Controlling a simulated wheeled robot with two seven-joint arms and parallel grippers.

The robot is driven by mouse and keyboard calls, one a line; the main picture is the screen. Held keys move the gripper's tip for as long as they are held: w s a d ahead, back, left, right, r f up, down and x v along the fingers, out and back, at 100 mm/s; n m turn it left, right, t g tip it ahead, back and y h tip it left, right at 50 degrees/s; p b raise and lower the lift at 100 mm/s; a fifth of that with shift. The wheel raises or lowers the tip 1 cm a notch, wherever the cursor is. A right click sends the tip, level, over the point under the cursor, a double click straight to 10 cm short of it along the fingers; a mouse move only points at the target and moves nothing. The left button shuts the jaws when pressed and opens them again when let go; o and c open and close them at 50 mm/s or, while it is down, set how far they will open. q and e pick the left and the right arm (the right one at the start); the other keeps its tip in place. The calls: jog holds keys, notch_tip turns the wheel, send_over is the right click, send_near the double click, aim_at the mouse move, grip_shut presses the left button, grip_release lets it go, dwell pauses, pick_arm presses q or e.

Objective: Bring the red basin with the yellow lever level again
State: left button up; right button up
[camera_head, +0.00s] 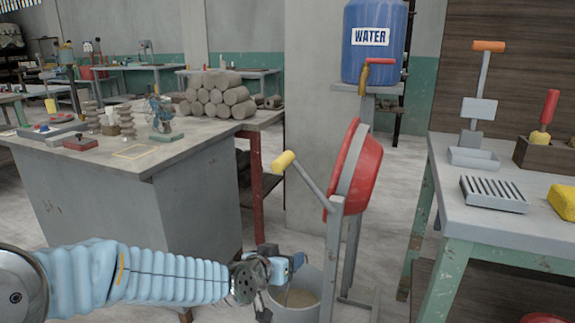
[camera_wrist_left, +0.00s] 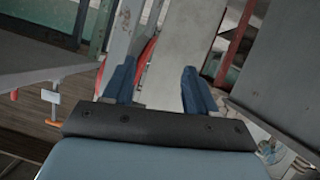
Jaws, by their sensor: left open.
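The red basin (camera_head: 365,170) hangs on a grey stand (camera_head: 333,255) and is tipped steeply, its rim nearly upright and facing left. The yellow lever grip (camera_head: 284,160) sits at the end of a grey bar that slopes down to the stand's pivot. My left gripper (camera_head: 292,262) is open and empty, well below the lever and left of the stand post. In the left wrist view my left gripper's two blue fingers (camera_wrist_left: 158,84) stand apart with nothing between them. A red strip, seemingly the basin (camera_wrist_left: 145,64), shows beyond one finger. My right gripper is not in view.
A grey bucket (camera_head: 296,312) with sandy contents stands below the basin, close to my left gripper. A grey cabinet table (camera_head: 190,185) is at the left. A workbench (camera_head: 455,200) with tools is at the right. A blue water barrel (camera_head: 374,60) stands behind.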

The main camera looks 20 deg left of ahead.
aim_at(284, 159)
pick_arm(q)
jog(key=s+a+r+t+y, duration=0.1)
jog(key=s+a+r+t, duration=0.15)
jog(key=r, duration=0.75)
jog(key=s+a+r+t, duration=0.1)
jog(key=s+r+t, duration=0.2)
jog(key=r, duration=0.8)
jog(key=shift+g, duration=0.25)
jog(key=w, duration=0.4)
jog(key=w+p, duration=0.1)
jog(key=w, duration=0.4)
jog(key=w+p, duration=0.1)
jog(key=w, duration=0.3)
jog(key=shift+w+d+f, duration=0.15)
jog(key=shift+w+d, duration=0.15)
jog(key=shift+w, duration=0.1)
grip_shut()
